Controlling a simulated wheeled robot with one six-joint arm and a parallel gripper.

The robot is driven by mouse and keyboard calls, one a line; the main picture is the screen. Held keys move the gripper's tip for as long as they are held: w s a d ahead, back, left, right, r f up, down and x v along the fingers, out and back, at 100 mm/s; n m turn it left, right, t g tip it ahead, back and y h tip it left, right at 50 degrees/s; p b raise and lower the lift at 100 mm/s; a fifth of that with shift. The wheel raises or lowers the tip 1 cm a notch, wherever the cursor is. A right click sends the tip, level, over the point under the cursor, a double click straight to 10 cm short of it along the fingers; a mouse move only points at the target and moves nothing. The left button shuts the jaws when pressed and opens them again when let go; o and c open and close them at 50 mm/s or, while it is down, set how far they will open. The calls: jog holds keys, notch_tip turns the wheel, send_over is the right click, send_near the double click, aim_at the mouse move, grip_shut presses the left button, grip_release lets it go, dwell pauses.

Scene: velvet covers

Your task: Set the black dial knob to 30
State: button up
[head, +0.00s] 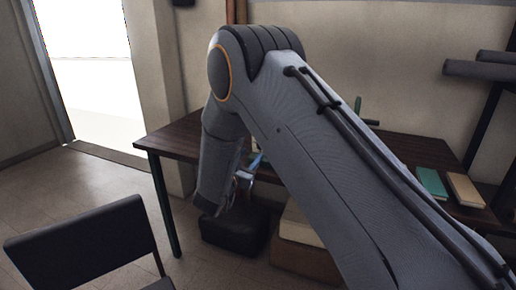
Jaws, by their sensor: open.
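The black dial knob is not visible in the head view; no dial or number marks can be made out. My arm crosses the middle of the picture and hides much of the dark wooden table (178,138). The arm bends down at the table's front edge. My gripper (243,184) is only partly in view, small and mostly hidden behind the arm's lower link. It is open, and nothing can be seen between its fingers.
A green book (432,183) and a tan book (465,189) lie on the table's right part. A black chair (82,243) stands at the front left. A black case (232,232) and a light box (298,226) are below the table. Open floor lies at left.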

jog(key=p+x, duration=0.1)
jog(key=x, duration=0.6)
jog(key=shift+w+d, duration=0.15)
jog(key=shift+w, duration=0.1)
jog(key=shift+c, duration=0.4)
jog(key=c, duration=1)
jog(key=shift+o, duration=0.2)
jog(key=shift+m, duration=0.3)
jog(key=m+b, duration=0.4)
jog(key=m, duration=0.1)
jog(key=shift+f+m, duration=0.15)
jog(key=shift+m, duration=0.15)
jog(key=m+b, duration=0.4)
jog(key=m, duration=0.1)
jog(key=shift+m, duration=0.4)
